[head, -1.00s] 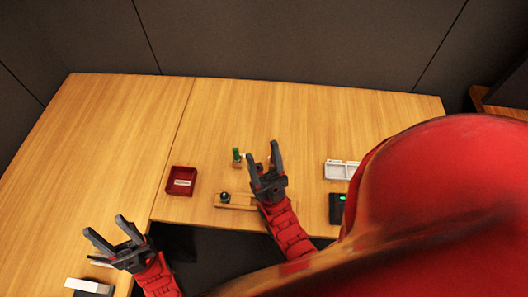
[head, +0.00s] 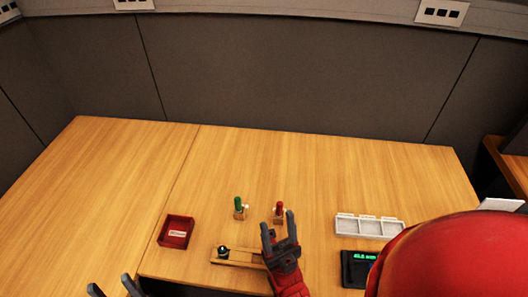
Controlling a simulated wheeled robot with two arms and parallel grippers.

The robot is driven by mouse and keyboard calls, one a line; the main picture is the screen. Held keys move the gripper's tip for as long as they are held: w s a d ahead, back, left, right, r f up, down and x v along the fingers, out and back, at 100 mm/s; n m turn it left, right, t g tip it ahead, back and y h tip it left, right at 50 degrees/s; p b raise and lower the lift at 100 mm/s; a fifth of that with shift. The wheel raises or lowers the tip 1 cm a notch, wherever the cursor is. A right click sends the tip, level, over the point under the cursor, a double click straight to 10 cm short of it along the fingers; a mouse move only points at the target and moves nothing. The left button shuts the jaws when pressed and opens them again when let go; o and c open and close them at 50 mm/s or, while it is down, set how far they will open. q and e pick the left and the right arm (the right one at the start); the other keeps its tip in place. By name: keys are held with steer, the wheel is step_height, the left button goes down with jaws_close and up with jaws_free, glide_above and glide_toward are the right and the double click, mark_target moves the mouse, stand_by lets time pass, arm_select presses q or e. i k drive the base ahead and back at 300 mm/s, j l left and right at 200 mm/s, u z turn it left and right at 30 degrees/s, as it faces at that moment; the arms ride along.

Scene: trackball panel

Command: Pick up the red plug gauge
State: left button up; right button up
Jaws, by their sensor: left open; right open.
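The red plug gauge (head: 279,208) stands upright in a small wooden block (head: 278,219) near the middle of the table. My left gripper (head: 112,282) is open and empty at the lower left edge of the view, far from the gauge.
A green plug gauge (head: 238,203) stands to the left. A wooden rail with a dark ball (head: 223,252) lies in front. A red tray (head: 163,236) is at left; a white divided tray (head: 369,227) and a black display (head: 352,269) at right. The table's back is clear.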

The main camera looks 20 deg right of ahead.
mark_target(279, 205)
steer(key=z, duration=0.85)
steer(key=l+u, duration=0.1)
steer(key=u, duration=0.3)
steer(key=l+u, duration=0.1)
steer(key=u, duration=0.3)
steer(key=k+j+z, duration=0.5)
steer(key=j, duration=0.2)
steer(key=z, duration=0.4)
steer(key=i+j+z, duration=0.1)
steer(key=z, duration=0.25)
steer(key=j+z, duration=0.15)
steer(key=z, duration=0.25)
steer(key=j+z, duration=0.15)
steer(key=z, duration=0.25)
steer(key=j, duration=0.45)
steer(key=i+j, duration=0.1)
steer(key=j, duration=0.35)
steer(key=i+z, duration=0.05)
